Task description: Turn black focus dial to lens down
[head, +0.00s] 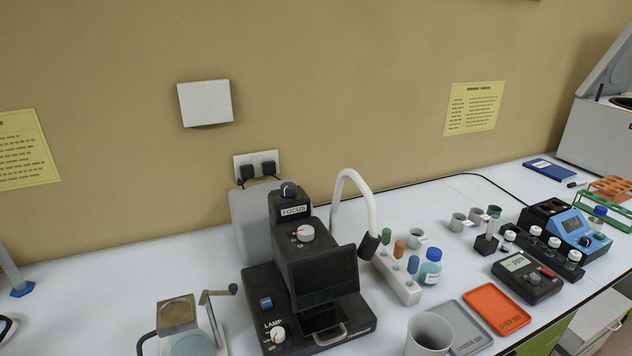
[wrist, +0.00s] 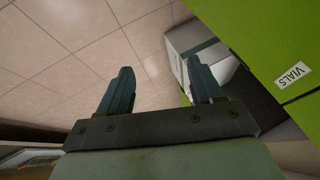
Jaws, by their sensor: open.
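The black focus dial (head: 289,189) sits on top of the column of a black instrument (head: 318,258), just above a white label reading FOCUS. A second knob, white with a red mark (head: 306,232), is on the sloped face below it. A white LAMP knob (head: 278,334) is on the base at the front left. My gripper (wrist: 158,90) shows only in the wrist view, with its two fingers apart and nothing between them. It is away from the dial, over the floor beside a green cabinet front. The head view does not show my gripper.
A white bent-neck lamp (head: 354,200) stands right of the instrument, beside a vial rack (head: 396,276) and a blue bottle (head: 430,267). A hand-cranked device (head: 186,325) is at the front left. A white cup (head: 429,335) and an orange tray (head: 496,308) lie right.

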